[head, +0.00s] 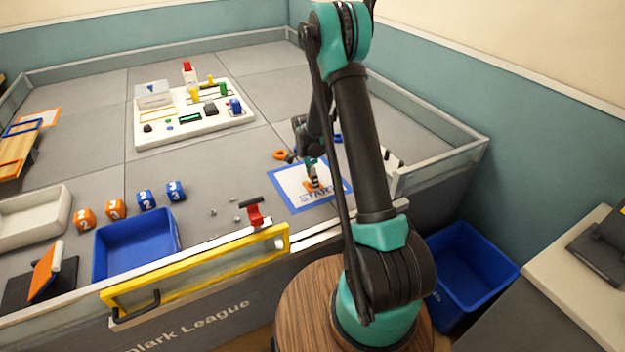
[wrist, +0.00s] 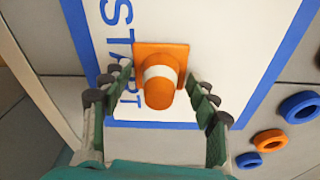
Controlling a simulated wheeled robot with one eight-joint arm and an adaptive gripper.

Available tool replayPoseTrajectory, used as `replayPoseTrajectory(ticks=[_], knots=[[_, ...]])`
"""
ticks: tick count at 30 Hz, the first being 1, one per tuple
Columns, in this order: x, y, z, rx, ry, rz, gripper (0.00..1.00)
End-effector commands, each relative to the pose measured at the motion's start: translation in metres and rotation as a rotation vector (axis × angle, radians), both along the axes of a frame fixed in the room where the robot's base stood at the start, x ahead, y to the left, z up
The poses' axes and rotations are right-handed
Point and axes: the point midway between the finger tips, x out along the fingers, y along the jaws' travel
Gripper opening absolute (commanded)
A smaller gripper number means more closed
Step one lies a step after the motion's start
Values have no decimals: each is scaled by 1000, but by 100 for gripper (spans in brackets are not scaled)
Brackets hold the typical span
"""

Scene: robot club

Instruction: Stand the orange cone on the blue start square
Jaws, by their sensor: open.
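The orange cone (wrist: 160,78) with a white band stands upright on its square base on the blue-bordered start square (wrist: 215,25). In the wrist view my gripper (wrist: 160,98) is open, with one finger on each side of the cone and a gap between each finger and the cone. In the head view the cone (head: 311,186) is on the start square (head: 288,180), partly hidden by my gripper (head: 312,172) above it. Part of the START lettering shows beside the cone.
Orange and blue rings (wrist: 270,141) lie beside the square. A yellow-framed gate (head: 200,270) and a red-handled part (head: 255,212) are at the near edge. A blue tray (head: 137,245), number cubes (head: 145,199) and a white control board (head: 190,138) stand further left.

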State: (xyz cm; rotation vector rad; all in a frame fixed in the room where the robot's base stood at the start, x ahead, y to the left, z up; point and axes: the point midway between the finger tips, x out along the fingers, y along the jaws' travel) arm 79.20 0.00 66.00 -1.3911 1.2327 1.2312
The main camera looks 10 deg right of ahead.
Motion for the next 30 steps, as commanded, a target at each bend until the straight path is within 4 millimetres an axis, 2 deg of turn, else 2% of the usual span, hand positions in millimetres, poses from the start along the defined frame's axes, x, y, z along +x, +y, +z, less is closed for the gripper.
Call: replayPoseTrajectory(ticks=[5, 19, 26, 30], knots=[[0, 2, 14, 0, 0, 0, 60], [-2, 12, 100, 0, 0, 1, 60], [-3, 14, 120, 0, 0, 5, 60], [-18, 9, 134, 8, -8, 77, 60]])
